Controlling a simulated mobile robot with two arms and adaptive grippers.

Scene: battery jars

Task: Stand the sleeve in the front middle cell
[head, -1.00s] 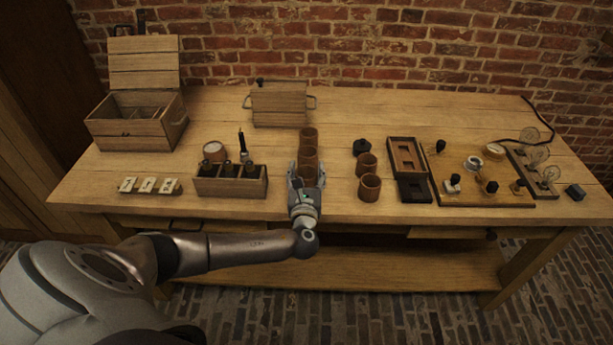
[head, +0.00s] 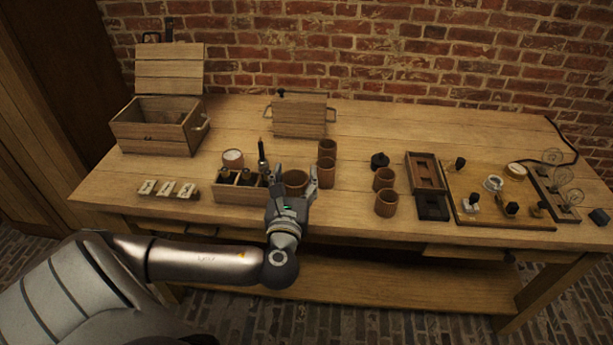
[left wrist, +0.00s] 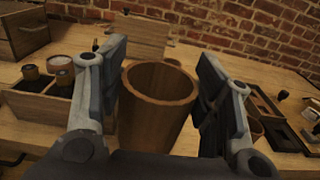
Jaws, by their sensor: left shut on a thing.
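My left gripper (head: 294,178) is shut on a brown, round, open-topped sleeve (head: 295,183). The left wrist view shows this sleeve (left wrist: 158,112) upright between the two fingers, its open mouth facing up. In the head view it is just right of a small wooden rack; I cannot tell its exact height above the table. A wooden chest (head: 152,142) with its lid raised stands at the back left; its inner cells are mostly dark and hard to make out. My right gripper is not in view.
The small rack (head: 236,193) holds dark-topped items. Two sleeves (head: 327,172) stand behind and right of my gripper, two more (head: 386,204) farther right. A closed wooden box (head: 299,118) stands at the back. Number tiles (head: 167,189) lie front left. Table between chest and closed box is clear.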

